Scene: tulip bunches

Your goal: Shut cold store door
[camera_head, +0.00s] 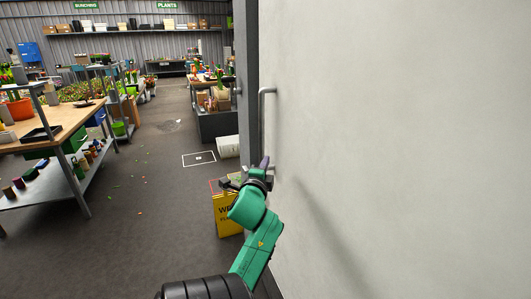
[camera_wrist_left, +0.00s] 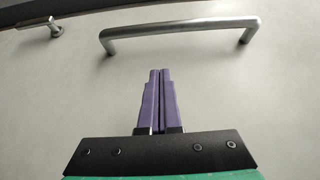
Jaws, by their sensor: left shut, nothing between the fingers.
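The cold store door (camera_head: 410,140) is a large pale panel filling the right of the head view; it also fills the left wrist view (camera_wrist_left: 260,100). I cannot tell how far ajar it stands. Its grey bar handle (camera_head: 261,120) is upright near the door's dark edge. The handle crosses the top of the left wrist view (camera_wrist_left: 180,28). My left gripper (camera_head: 265,161) is shut and empty, close to the door face beside the lower end of the handle. Its purple fingertips (camera_wrist_left: 159,72) point toward the handle, apart from it in the picture. My right gripper is not in view.
A dark post (camera_head: 246,70) runs along the door's edge, and a small metal fitting (camera_wrist_left: 54,28) sits near it. A yellow sign (camera_head: 226,210) stands on the floor behind my left arm. A wooden bench (camera_head: 60,122) is at left.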

